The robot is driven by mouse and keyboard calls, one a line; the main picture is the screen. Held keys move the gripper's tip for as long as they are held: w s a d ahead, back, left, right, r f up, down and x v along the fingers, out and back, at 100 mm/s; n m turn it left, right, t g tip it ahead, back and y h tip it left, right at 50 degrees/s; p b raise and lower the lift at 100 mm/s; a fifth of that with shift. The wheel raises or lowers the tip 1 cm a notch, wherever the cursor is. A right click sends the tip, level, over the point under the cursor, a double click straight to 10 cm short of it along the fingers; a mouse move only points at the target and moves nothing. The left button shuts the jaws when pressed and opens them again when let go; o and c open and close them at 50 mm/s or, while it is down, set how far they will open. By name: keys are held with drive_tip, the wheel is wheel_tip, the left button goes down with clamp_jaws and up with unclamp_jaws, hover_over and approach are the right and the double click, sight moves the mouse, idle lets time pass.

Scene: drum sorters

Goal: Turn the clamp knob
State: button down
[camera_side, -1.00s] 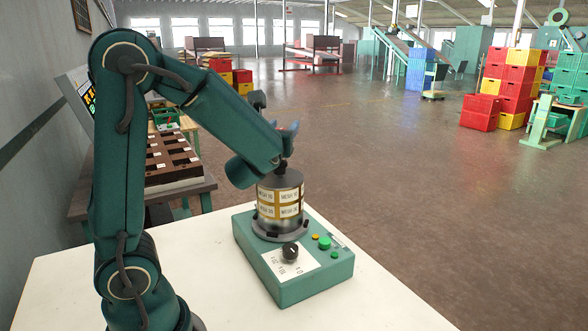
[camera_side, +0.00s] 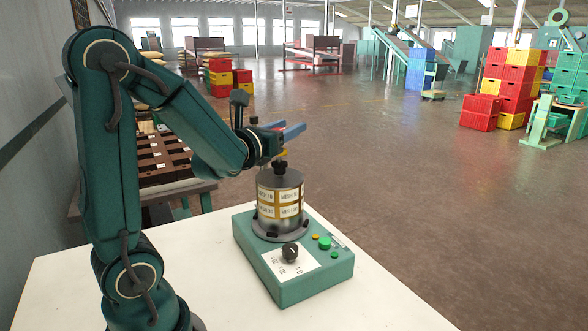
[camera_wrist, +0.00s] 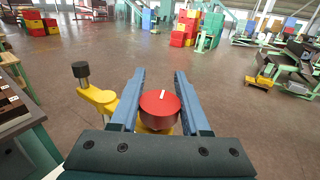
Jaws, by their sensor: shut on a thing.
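The drum (camera_side: 279,200), silver with labelled bands, stands upright on the green base unit (camera_side: 300,282). My gripper (camera_side: 288,130), with blue fingers, is above the drum and points sideways to the right. In the wrist view its fingers (camera_wrist: 160,72) lie on both sides of a red round knob (camera_wrist: 160,105) with a white mark; the gripper is shut on it. A yellow arm (camera_wrist: 101,98) with a black handle (camera_wrist: 81,71) extends left beside it. I cannot tell whether these touch the drum top.
The base unit carries a black dial (camera_side: 291,252), a green button (camera_side: 324,243) and a small yellow one. It stands on a white table (camera_side: 390,305) with free room around it. A brown compartment tray (camera_side: 165,160) is on a bench behind my arm.

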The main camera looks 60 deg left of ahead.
drive_tip(key=shift+c, duration=1.9)
unclamp_jaws()
drive_tip(key=shift+n+y, duration=0.3)
drive_tip(key=shift+y, duration=0.1)
